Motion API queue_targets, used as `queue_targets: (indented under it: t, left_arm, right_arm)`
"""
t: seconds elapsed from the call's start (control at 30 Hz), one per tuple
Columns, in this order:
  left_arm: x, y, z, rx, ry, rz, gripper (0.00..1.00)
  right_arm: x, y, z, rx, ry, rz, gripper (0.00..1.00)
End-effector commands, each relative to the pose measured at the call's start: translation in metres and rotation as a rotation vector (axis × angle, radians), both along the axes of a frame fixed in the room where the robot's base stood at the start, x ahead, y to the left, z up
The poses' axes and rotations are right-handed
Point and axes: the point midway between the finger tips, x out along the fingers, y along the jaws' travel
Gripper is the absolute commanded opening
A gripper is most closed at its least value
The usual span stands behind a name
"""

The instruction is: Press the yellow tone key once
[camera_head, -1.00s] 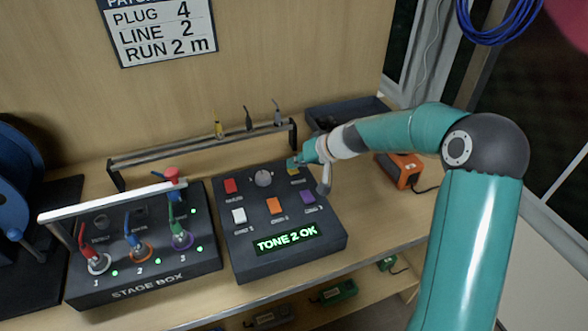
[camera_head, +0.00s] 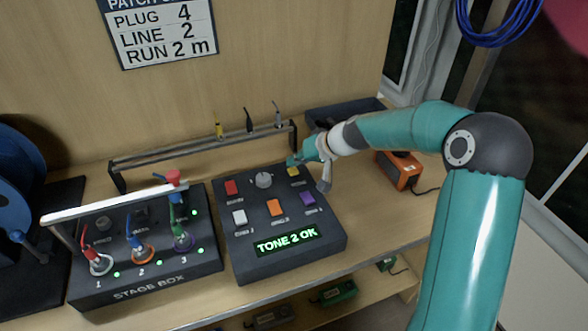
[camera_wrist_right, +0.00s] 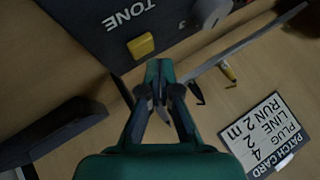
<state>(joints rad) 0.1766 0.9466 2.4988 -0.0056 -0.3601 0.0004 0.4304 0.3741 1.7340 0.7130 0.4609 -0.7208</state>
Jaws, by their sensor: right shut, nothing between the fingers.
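The yellow tone key (camera_head: 293,171) is at the far right corner of the dark tone box (camera_head: 290,265), whose display reads "TONE 2 OK". The key shows large in the right wrist view (camera_wrist_right: 141,45), beside the word TONE. My right gripper (camera_head: 293,161) is shut and empty, with its tips just behind the key in the head view. In the wrist view the tips (camera_wrist_right: 159,66) show just below and right of the key, with a small gap in the picture. Their height above the box is hard to tell. My left gripper is out of view.
The box also has red (camera_head: 231,187), white (camera_head: 239,216), orange (camera_head: 274,207) and purple (camera_head: 307,199) keys and a grey knob (camera_head: 263,179). A stage box (camera_head: 150,292) with cables stands left. A rack (camera_head: 200,150) runs behind; an orange device (camera_head: 399,172) sits right.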

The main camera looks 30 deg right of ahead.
Motion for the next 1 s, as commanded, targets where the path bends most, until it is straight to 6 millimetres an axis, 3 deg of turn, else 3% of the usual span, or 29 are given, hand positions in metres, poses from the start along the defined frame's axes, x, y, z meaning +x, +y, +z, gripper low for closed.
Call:
queue_targets:
  t: [0.27,0.7,1.0]
  left_arm:
    - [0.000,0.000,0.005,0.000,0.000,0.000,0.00]
    - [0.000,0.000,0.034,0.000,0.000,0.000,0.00]
    - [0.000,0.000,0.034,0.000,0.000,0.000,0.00]
  right_arm:
    - [0.000,0.000,0.006,0.000,-0.001,-0.001,0.00]
    - [0.000,0.000,0.048,-0.001,0.000,0.001,0.00]
    - [0.000,0.000,0.050,0.000,0.000,0.000,0.00]
